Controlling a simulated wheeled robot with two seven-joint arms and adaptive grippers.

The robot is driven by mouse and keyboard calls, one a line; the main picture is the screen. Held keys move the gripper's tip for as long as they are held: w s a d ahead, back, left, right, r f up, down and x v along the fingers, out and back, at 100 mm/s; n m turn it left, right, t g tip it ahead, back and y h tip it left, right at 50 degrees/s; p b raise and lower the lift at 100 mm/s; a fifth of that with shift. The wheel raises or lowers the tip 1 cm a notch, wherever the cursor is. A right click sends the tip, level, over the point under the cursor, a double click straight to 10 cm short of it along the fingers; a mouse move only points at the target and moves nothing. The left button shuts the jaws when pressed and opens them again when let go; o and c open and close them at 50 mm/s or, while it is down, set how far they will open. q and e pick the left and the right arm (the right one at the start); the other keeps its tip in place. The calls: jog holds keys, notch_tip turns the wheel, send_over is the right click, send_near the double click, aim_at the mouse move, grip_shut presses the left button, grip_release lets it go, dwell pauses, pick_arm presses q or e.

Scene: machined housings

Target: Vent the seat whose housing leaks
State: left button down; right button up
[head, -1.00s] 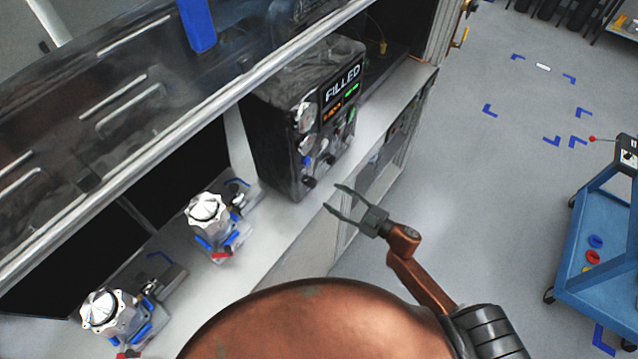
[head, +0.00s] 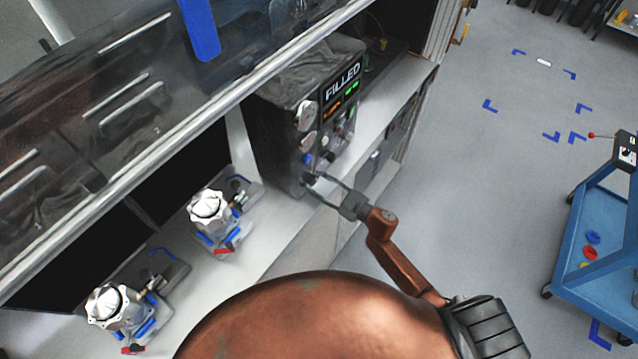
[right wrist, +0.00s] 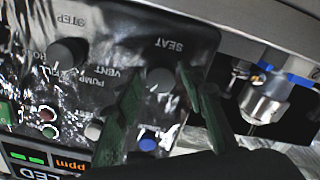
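The black test unit (head: 268,140) stands on the bench with a lit display (head: 342,82) reading FILLED. In the right wrist view its panel appears upside down, with a SEAT knob (right wrist: 160,80), a STEP knob (right wrist: 68,52) and VENT and PUMP lettering. My right gripper (head: 308,185) is open at the panel's lower corner. In the right wrist view its fingers (right wrist: 160,82) lie on either side of the SEAT knob; contact cannot be told. Two silver housings, a nearer one (head: 105,305) and a farther one (head: 208,208), sit in blue-clamped seats. My left gripper is out of view.
A raised clear cover with a metal front rail (head: 185,145) hangs over the bench. The wrist view shows a blue button (right wrist: 148,140) beside the fingers and a metal fitting (right wrist: 262,100). A blue cart (head: 600,235) stands right, with clear floor between.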

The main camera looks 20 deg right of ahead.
jog(key=c, duration=0.9)
jog(key=shift+n, duration=0.4)
jog(key=n+b, duration=0.4)
jog(key=n, duration=0.1)
jog(key=shift+w, duration=0.1)
jog(key=n+b, duration=0.2)
jog(key=n, duration=0.1)
jog(key=shift+n, duration=0.4)
jog(key=shift+r+n+b, duration=0.1)
jog(key=shift+n+b, duration=0.65)
jog(key=shift+n, duration=0.35)
jog(key=o, duration=1.2)
